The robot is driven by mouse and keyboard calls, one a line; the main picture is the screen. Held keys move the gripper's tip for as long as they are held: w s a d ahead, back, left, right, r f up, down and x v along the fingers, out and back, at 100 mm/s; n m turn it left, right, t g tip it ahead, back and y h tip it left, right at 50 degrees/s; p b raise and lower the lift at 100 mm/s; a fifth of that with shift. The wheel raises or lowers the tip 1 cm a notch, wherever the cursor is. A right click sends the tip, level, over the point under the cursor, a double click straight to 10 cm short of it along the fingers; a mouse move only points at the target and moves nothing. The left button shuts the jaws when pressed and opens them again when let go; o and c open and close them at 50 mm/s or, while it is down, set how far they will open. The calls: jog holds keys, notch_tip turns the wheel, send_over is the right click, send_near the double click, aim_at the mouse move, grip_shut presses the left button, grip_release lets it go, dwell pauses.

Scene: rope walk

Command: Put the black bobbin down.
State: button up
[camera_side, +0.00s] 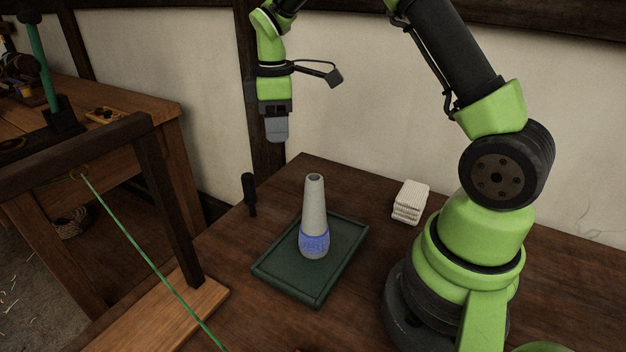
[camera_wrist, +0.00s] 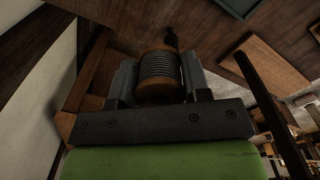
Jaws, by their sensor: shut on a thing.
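My gripper (camera_side: 276,138) hangs pointing down, high above the back left part of the dark table. In the wrist view my gripper (camera_wrist: 158,82) is shut on the black bobbin (camera_wrist: 158,72), a spool with orange-brown wooden ends and dark grey-black thread wound around its middle. The bobbin lies between the two fingers, clear of the table. In the side view the fingers hide the bobbin.
A green tray (camera_side: 269,276) on the dark table (camera_side: 362,290) holds an upright grey cone (camera_side: 314,199) with a blue band. A dark upright peg (camera_side: 249,194) stands at the table's left edge. A white folded stack (camera_side: 410,201) lies right. Table between tray and stack is clear.

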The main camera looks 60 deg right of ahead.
jog(key=d+f+n, duration=0.7)
jog(key=d+n, duration=0.3)
jog(key=d, duration=0.3)
notch_tip(320, 180, down, 10)
jog(key=shift+w+d+f, duration=0.1)
jog(key=shift+w+f, duration=0.05)
jog(key=shift+f, duration=0.05)
jog(key=shift+f, duration=0.15)
jog(key=o, duration=0.9)
